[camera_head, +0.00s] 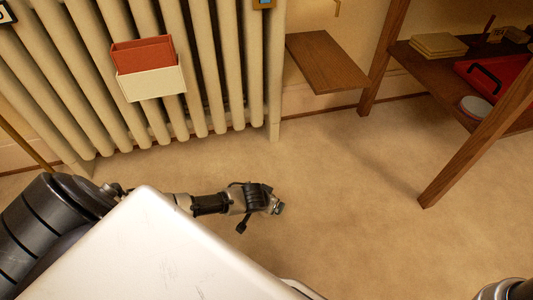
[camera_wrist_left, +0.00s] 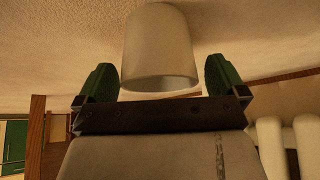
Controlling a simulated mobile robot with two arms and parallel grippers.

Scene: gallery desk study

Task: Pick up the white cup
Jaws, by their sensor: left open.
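The white cup (camera_wrist_left: 160,45) shows in the left wrist view, at the top middle against the tan carpet. Its rounded rim faces down in that picture. My left gripper (camera_wrist_left: 160,66) is open, with one green finger on each side of the cup in the picture. A narrow gap shows on both sides, and I cannot tell how deep the cup sits between the fingers. In the head view my left gripper (camera_head: 277,206) reaches out low over the carpet, and I do not make out the cup there. My right gripper is not in view.
A ribbed radiator (camera_head: 205,70) with a red and cream holder (camera_head: 150,85) stands at the back left. A wooden shelf (camera_head: 325,62) and a desk leg (camera_head: 478,140) are at the right. The carpet (camera_head: 340,190) between them is clear.

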